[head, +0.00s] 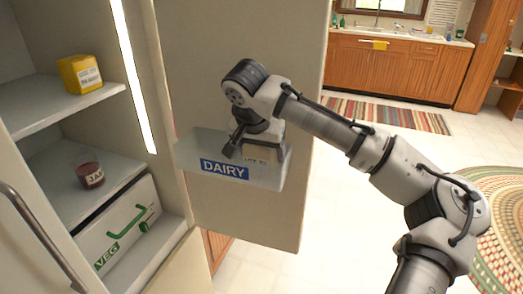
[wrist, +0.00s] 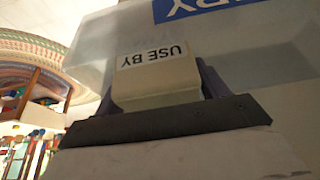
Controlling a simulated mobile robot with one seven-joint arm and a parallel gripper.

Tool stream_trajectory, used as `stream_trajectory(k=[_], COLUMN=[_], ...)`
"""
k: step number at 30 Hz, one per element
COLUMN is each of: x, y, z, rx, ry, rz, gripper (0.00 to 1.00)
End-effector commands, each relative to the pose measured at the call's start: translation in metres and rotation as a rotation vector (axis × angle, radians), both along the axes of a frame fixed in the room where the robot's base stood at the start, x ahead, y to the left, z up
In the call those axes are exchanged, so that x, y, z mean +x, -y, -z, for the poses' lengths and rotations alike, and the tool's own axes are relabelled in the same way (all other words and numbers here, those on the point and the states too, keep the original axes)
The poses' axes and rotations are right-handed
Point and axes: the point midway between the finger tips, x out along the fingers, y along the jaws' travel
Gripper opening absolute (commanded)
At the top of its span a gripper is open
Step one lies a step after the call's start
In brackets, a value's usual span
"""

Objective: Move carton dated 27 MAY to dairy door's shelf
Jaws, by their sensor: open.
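A pale cream carton (head: 261,155) is at the dairy door's shelf (head: 187,158), a translucent bin with a blue DAIRY label on the open fridge door. In the wrist view the carton (wrist: 160,90) shows "USE BY"; its lower label seems to continue behind the bin's clear front wall (wrist: 110,45), and I cannot read the date clearly. My gripper (head: 258,146) is over the bin, pointing down, its fingers (wrist: 158,88) open on either side of the carton. A yellow carton (head: 80,74) with a white label stands on the upper fridge shelf; its date is too small to read.
A dark red jam jar (head: 90,175) stands on the lower fridge shelf (head: 65,205), above a white VEG drawer (head: 125,225). A door handle (head: 40,235) is at lower left. Clear floor lies right of the door, with rugs (head: 385,114) and wooden cabinets (head: 390,68) beyond.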

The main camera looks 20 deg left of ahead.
Motion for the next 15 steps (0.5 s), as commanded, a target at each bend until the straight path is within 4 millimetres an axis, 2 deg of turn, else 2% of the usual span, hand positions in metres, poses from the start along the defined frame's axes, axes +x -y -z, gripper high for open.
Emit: stream_trajectory(k=[5, 15], x=[-0.007, -0.038], y=[-0.001, 0.0], z=[-0.02, -0.087], rx=[0.001, 0.002], ry=[0.002, 0.003], rz=[0.001, -0.001], gripper=[0.73, 0.73])
